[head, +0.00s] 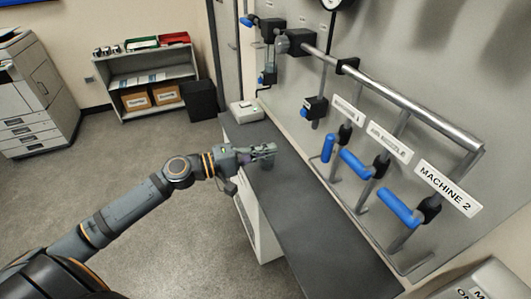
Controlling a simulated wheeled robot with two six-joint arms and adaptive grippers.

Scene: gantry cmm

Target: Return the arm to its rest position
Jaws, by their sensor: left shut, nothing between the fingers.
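My left arm reaches in from the lower left, stretched out toward the dark bench. My left gripper (267,151) is at the arm's end, over the left edge of the bench top. Its fingers are shut with nothing seen between them. It is apart from the blue-handled levers to its right. My right gripper does not show in the head view.
The dark bench top (315,222) is bare in front. Blue handles (399,207) and a metal pipe (425,112) stand out from the wall panel by a "MACHINE 2" sign (448,188). A shelf (152,67), black bin (200,100) and printer (35,95) stand behind. Open floor lies left.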

